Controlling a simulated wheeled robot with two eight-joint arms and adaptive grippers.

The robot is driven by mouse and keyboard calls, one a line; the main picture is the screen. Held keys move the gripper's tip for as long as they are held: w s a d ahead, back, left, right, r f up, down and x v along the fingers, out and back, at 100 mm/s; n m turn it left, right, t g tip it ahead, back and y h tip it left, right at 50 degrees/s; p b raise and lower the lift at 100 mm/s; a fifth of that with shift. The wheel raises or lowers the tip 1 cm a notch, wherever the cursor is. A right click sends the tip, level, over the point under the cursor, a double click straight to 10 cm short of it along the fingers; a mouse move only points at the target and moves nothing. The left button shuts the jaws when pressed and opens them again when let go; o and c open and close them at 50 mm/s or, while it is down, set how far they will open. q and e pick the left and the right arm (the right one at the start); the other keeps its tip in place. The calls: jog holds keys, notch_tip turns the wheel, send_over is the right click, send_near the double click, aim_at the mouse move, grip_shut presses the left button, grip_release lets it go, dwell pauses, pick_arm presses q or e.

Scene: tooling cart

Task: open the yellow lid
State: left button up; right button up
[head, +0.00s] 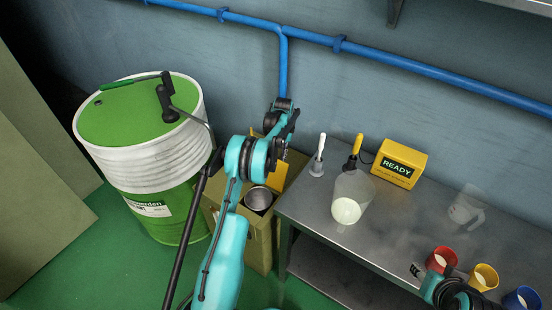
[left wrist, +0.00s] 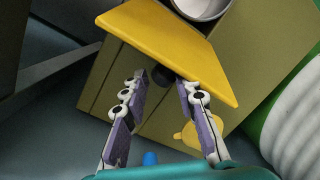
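The yellow lid (left wrist: 165,40) is a flat slab at the top of an olive box (left wrist: 95,85) in the left wrist view. A small part of the lid (head: 278,176) shows in the head view beside my left arm. My left gripper (left wrist: 165,82) has its two fingers apart at the lid's near edge, with a dark round knob (left wrist: 163,75) showing between the tips. I cannot tell whether the fingers touch the lid. In the head view my left arm hides the fingers. Part of my right arm or gripper (head: 450,290) shows at the lower right; its fingers are unclear.
A round metal container (head: 258,198) sits at the box. A green and white drum (head: 150,130) stands left. A steel table (head: 400,225) on the right holds a translucent jug (head: 350,195), a yellow READY box (head: 398,163) and coloured cups (head: 484,277). Blue pipes (head: 420,65) cross the wall.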

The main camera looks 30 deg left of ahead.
pick_arm(q)
jog(key=shift+o, duration=1.4)
jog(key=shift+w+d+f, duration=0.35)
jog(key=shift+w+d, duration=0.1)
jog(key=shift+d, duration=0.05)
jog(key=shift+s+a, duration=0.15)
jog(key=shift+s+a, duration=0.15)
jog(key=shift+a, duration=0.05)
notch_tip(320, 180, up, 12)
jog(key=w, duration=0.1)
jog(key=shift+w+d+r, duration=0.2)
jog(key=shift+w, duration=0.1)
